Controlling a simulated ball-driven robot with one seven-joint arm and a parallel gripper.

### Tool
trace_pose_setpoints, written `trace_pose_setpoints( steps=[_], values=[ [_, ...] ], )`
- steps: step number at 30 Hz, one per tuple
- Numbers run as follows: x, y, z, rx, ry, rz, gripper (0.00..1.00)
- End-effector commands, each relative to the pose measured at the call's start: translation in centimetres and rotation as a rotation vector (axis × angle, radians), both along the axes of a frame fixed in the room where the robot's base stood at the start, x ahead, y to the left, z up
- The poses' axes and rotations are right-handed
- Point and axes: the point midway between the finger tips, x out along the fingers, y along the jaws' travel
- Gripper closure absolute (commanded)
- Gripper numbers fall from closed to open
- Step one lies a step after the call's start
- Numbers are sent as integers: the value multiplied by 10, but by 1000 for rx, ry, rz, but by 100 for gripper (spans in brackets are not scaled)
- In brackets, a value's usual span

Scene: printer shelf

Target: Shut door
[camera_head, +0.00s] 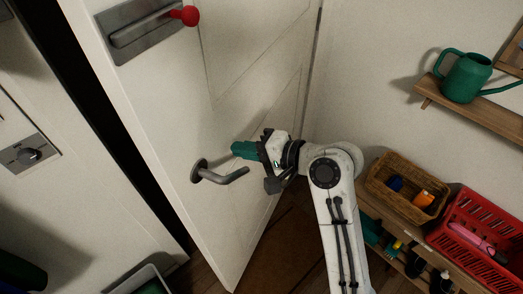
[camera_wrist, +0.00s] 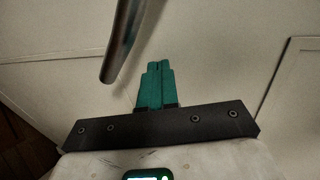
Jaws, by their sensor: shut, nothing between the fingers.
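The white door (camera_head: 232,100) stands ajar in the head view, with a dark gap along its left edge. Its grey lever handle (camera_head: 220,175) sticks out from the face near that edge. My gripper (camera_head: 236,149), with green fingers, is shut and empty, close to the door face just above and right of the handle. In the wrist view the shut green fingers (camera_wrist: 157,68) point at the white door surface (camera_wrist: 220,60), and the handle bar (camera_wrist: 123,40) passes to their left. I cannot tell whether the fingertips touch the door.
A metal plate with a red-knobbed bar (camera_head: 150,28) is high on the door. At right, a wall shelf (camera_head: 490,118) holds a green watering can (camera_head: 466,78). Below stand a wicker basket (camera_head: 378,184) and a red crate (camera_head: 468,262). A grey-rimmed bin (camera_head: 145,275) is at lower left.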

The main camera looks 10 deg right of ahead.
Motion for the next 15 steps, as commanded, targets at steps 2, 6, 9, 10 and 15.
trace_pose_setpoints(
  steps=[2,6,9,10,15],
  values=[
    [3,5,0,1,1,1,100],
    [5,8,0,0,2,1,100],
    [5,8,0,0,2,1,100],
    [5,8,0,1,1,0,100],
    [6,9,0,0,1,0,100]
  ],
)
